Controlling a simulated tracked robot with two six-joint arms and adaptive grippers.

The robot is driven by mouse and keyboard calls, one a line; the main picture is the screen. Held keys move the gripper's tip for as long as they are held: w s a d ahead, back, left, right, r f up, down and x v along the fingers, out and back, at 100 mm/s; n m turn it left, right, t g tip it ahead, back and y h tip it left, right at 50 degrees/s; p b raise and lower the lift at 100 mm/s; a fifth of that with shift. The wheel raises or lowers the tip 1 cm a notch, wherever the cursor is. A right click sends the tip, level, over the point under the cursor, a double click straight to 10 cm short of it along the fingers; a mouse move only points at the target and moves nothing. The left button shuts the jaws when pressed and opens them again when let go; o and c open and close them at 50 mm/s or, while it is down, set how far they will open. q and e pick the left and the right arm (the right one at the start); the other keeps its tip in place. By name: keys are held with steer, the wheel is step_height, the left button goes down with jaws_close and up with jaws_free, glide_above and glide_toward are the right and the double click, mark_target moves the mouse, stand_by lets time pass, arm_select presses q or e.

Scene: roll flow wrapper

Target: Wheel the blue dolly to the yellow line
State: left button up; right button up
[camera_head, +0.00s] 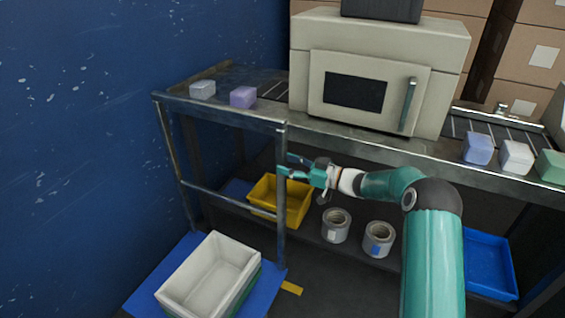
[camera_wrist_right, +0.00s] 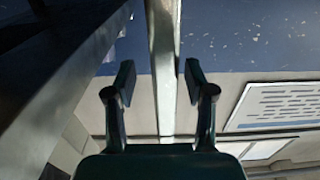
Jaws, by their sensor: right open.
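The blue dolly (camera_head: 138,299) is at the lower left, beside the blue wall, with a white crate (camera_head: 180,292) on it. A grey metal frame, apparently its push handle (camera_head: 281,225), rises behind the crate. My right gripper (camera_head: 286,166) is open at the handle's right post. In the right wrist view that post (camera_wrist_right: 163,60) runs between the two open fingers (camera_wrist_right: 158,82); contact cannot be told. A short piece of the yellow line (camera_head: 291,288) shows on the floor by the dolly's right corner. My left gripper is out of view.
A conveyor bench carries a beige machine (camera_head: 370,75) and small coloured blocks (camera_head: 478,148). Its lower shelf holds a yellow bin (camera_head: 263,195), two rolls (camera_head: 336,225) and a blue bin (camera_head: 490,265). The blue wall (camera_head: 80,150) bounds the left. Dark floor is clear at bottom centre.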

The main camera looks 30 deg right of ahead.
steer(key=v, duration=0.9)
steer(key=shift+d, duration=0.2)
steer(key=shift+s, duration=0.2)
